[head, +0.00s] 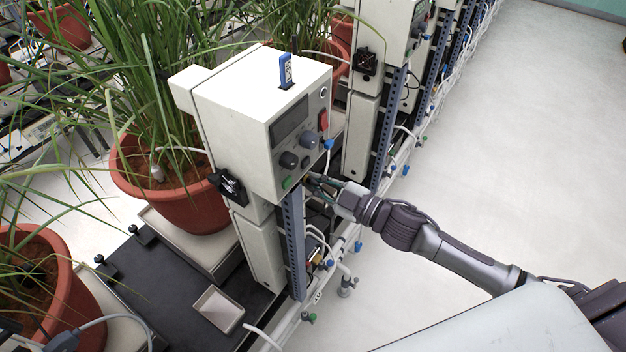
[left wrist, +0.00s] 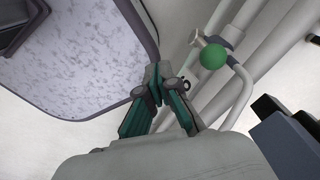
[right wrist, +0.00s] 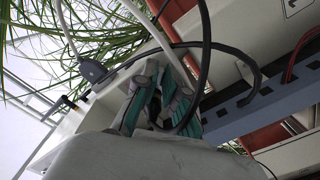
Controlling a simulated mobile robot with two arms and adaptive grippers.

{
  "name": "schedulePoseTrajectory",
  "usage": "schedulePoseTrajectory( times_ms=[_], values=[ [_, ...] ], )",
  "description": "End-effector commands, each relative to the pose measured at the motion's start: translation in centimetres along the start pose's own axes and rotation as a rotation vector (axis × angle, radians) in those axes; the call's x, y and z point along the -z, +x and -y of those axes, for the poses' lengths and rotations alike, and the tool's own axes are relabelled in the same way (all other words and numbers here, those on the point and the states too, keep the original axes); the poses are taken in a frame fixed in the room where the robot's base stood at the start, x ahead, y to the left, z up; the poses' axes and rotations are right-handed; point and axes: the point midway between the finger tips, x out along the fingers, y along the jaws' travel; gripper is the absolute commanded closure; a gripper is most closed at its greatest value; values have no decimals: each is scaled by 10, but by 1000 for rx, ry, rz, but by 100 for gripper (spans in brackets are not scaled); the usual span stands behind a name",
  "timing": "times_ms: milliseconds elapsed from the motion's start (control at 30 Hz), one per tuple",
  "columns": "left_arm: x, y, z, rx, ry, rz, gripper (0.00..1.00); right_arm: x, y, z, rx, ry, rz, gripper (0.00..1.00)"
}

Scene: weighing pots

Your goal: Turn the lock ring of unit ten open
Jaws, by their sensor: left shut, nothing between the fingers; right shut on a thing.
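A white control box (head: 262,125) with a screen, knobs and a blue tag (head: 286,72) stands on a post; I cannot read the tag surely. My right gripper (head: 318,183) reaches under the box's front edge from the right. In the right wrist view its fingers (right wrist: 162,92) are shut at the looping black cable (right wrist: 205,60), on a small part mostly hidden between them. It appears to be the lock ring at the cable's end. My left gripper (left wrist: 157,82) is shut and empty; it is not in the head view.
Potted plants (head: 190,205) stand left of the box, leaves hanging near it. A slotted post (head: 291,245), white pipes and hoses with coloured valve knobs lie below. In the left wrist view a green knob (left wrist: 213,56) is close by. The floor (head: 520,130) at right is clear.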

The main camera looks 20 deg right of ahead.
Motion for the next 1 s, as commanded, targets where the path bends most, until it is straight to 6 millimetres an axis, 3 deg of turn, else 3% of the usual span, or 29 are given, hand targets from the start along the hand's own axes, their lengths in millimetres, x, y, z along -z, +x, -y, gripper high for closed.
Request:
schedulePoseTrajectory(
  times_ms=[33,67,200,667,1000],
  values=[
    [0,-1,0,0,0,0,100,9,2,-4,-4,-4,-22,100],
    [0,-1,0,0,0,0,100,9,2,-4,-4,-4,-22,86],
    [0,-1,0,0,0,0,100,9,2,-4,-4,-3,-22,66],
    [-2,0,3,3,1,1,100,3,-5,-1,-1,0,-9,66],
    [0,0,1,1,0,0,100,3,-64,1,1,0,-7,66]
  ],
)
